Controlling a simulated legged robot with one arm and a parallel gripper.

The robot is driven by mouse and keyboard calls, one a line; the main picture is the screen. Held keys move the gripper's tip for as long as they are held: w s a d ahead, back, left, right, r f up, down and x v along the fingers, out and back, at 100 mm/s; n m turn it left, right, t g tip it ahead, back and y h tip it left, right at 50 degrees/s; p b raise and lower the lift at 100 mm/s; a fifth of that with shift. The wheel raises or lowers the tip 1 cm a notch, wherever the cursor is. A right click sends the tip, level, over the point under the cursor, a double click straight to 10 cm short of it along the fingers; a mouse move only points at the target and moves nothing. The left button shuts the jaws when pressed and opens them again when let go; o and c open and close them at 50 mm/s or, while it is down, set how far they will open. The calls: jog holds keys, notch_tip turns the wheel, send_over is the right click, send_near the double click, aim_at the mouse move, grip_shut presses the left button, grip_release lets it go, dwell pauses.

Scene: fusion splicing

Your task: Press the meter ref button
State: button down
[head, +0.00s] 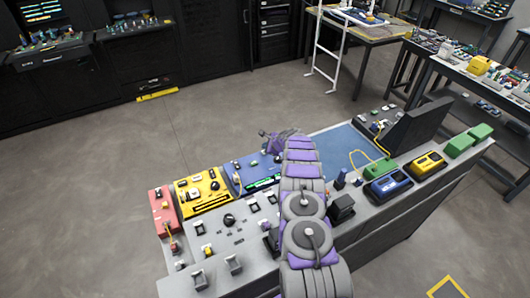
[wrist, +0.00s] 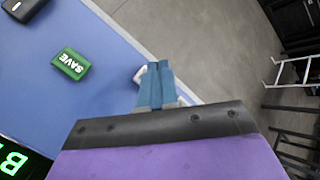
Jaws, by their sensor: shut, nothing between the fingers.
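The blue meter (head: 241,176) sits on the bench, with a lit green display, partly hidden by my arm in the head view. In the wrist view its blue top (wrist: 110,95) fills the left side, with a green SAVE button (wrist: 72,64) and part of the lit display (wrist: 10,160). My gripper (wrist: 158,68) is shut and empty, its blue fingers over the meter's right edge. A small white piece (wrist: 140,76) shows beside the fingertips, mostly hidden; I cannot tell whether it is the ref button, or whether the fingers touch it. No REF label is readable.
A yellow panel (head: 204,191) and a red panel (head: 162,209) are left of the meter. A blue mat (head: 343,143) and a dark upright screen (head: 418,124) are to the right. Blue and yellow devices stand farther right. Open floor lies beyond the bench.

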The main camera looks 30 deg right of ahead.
jog(key=shift+s+a+f+b, duration=0.1)
jog(key=shift+f+b, duration=0.25)
jog(key=shift+b, duration=0.1)
jog(key=shift+f+b, duration=0.4)
jog(key=shift+f, duration=0.1)
dwell(0.7)
jog(key=shift+r, duration=0.9)
jog(key=shift+r+p, duration=0.55)
jog(key=shift+r, duration=2)
